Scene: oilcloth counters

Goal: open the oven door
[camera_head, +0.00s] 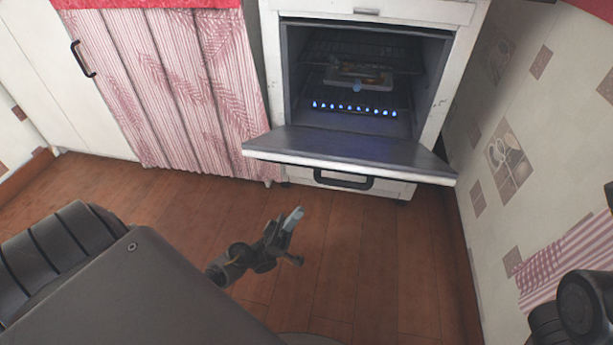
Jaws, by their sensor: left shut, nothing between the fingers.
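The white oven (440,103) stands at the top centre right. Its door (350,150) is hinged down and lies open, roughly level, sticking out in front of the cavity. Inside the dark cavity are wire racks, a row of blue flames (355,110) and a pale item with something on it (358,78). My left gripper (292,222) is shut and empty, over the wooden floor in front of the door and apart from it. My right gripper is not in view; only a dark part of that arm shows at the lower right edge.
A dark drawer-style handle (343,180) sits below the door. A pink curtain (170,85) hangs on the cabinet left of the oven. A tiled wall (510,150) closes the right side. The wooden floor (370,260) in front is clear.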

